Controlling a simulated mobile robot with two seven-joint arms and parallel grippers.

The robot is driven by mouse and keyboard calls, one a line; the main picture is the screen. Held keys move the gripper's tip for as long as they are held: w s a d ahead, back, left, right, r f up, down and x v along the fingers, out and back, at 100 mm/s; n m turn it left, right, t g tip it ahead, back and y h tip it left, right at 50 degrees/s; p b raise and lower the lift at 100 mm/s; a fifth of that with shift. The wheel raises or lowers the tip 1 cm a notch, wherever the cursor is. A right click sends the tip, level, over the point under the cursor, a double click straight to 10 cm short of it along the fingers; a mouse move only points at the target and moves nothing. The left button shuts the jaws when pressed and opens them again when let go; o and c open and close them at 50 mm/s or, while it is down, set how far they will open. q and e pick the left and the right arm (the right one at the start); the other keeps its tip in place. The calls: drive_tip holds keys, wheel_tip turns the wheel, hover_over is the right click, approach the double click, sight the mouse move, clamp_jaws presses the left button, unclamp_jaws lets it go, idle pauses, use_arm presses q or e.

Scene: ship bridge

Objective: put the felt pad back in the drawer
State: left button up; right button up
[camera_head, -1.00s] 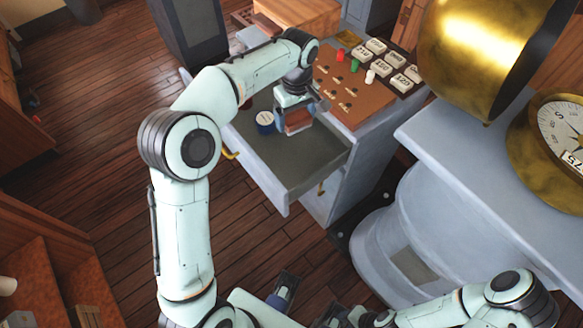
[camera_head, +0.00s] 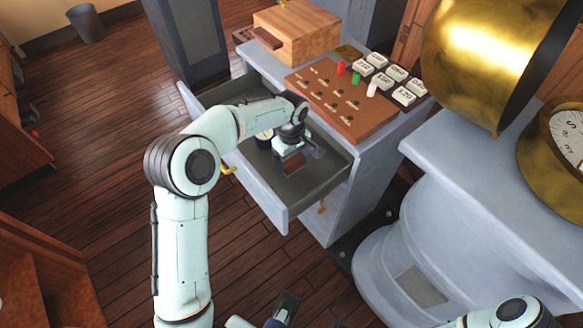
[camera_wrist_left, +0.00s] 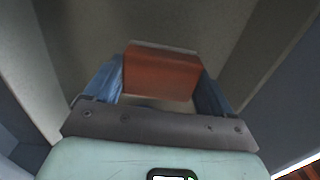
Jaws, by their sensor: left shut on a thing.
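My left gripper (camera_head: 287,158) reaches down into the open drawer (camera_head: 278,214) of the grey cabinet. It is shut on the felt pad (camera_head: 283,167), a reddish-brown block. In the left wrist view the felt pad (camera_wrist_left: 162,74) sits between the two blue fingertips (camera_wrist_left: 160,90), with the drawer's grey floor behind it. I cannot tell whether the pad touches the floor. A dark part at the bottom edge of the head view looks like part of my right gripper (camera_head: 285,307); its jaws are not clear.
A round blue-and-white tin (camera_head: 264,138) stands in the drawer beside my left gripper, partly hidden by the arm. The cabinet top holds a wooden box (camera_head: 297,32) and a brown board (camera_head: 340,100) with pegs and labelled white blocks. Drawer floor (camera_head: 315,172) is free on the right.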

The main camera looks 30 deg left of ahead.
sight(291, 168)
use_arm(q)
drive_tip(key=shift+f, duration=2.3)
drive_tip(key=shift+f+b, duration=0.15)
drive_tip(key=shift+b, duration=0.15)
drive_tip(key=o, duration=0.8)
drive_tip(key=shift+o, duration=0.2)
wheel_tip(291, 168, up, 12)
drive_tip(key=shift+r+p, duration=0.2)
drive_tip(key=shift+p, duration=0.7)
